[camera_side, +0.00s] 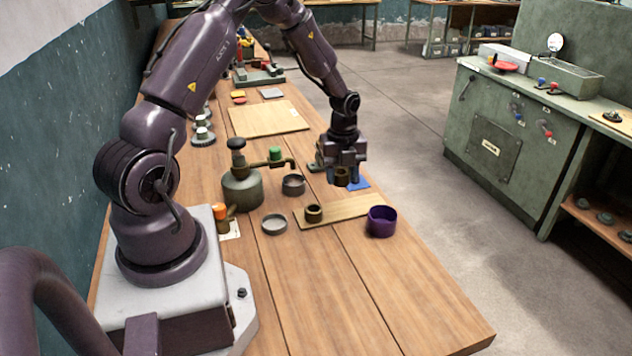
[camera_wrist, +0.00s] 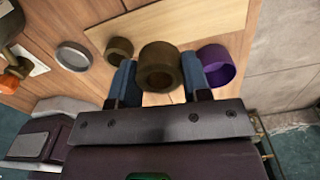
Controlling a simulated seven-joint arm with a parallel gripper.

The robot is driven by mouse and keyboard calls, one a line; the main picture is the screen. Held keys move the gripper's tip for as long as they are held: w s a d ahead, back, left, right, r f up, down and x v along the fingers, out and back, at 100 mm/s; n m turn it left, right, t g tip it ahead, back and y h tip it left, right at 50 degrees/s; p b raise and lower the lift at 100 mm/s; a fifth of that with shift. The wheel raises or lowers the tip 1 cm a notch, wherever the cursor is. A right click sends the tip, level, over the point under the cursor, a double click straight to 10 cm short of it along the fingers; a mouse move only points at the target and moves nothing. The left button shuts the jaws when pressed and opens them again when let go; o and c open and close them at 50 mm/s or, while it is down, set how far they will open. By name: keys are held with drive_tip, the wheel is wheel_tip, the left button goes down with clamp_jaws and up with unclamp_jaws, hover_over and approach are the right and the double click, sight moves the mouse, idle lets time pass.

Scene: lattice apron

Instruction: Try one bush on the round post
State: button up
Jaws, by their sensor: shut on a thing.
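My gripper (camera_side: 344,174) is shut on a brown bush (camera_wrist: 160,66), a thick ring with a round bore. The wrist view shows it between the two blue fingers, its bore facing the camera. In the side view the held bush (camera_side: 341,177) hangs below my gripper, above the far right part of the bench. A second brown bush (camera_side: 313,213) stands on a pale wooden board (camera_side: 343,210), and it also shows in the wrist view (camera_wrist: 119,49). I cannot pick out a round post for certain; my gripper hides part of the bench behind it.
A purple cup (camera_side: 381,222) stands at the board's right end. A shallow grey dish (camera_side: 274,224), a grey cup (camera_side: 293,186) and a green oil can (camera_side: 242,188) with a long spout stand left of my gripper. The front of the bench is clear.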

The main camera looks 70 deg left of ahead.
drive_tip(key=w+a, duration=0.3)
drive_tip(key=w, duration=0.1)
drive_tip(key=w+a+f, duration=0.1)
drive_tip(key=a, duration=0.1)
drive_tip(key=shift+w+a, duration=0.3)
drive_tip(key=shift+w, duration=0.1)
drive_tip(key=w+a+r, duration=0.1)
drive_tip(key=a+r, duration=0.1)
drive_tip(key=w+a, duration=0.1)
drive_tip(key=shift+w+a+r, duration=0.35)
drive_tip(key=shift+a+r, duration=0.05)
drive_tip(key=shift+s, duration=0.1)
drive_tip(key=shift+d+f, duration=0.1)
drive_tip(key=shift+f, duration=1.75)
drive_tip(key=shift+f, duration=1.6)
drive_tip(key=o, duration=1.1)
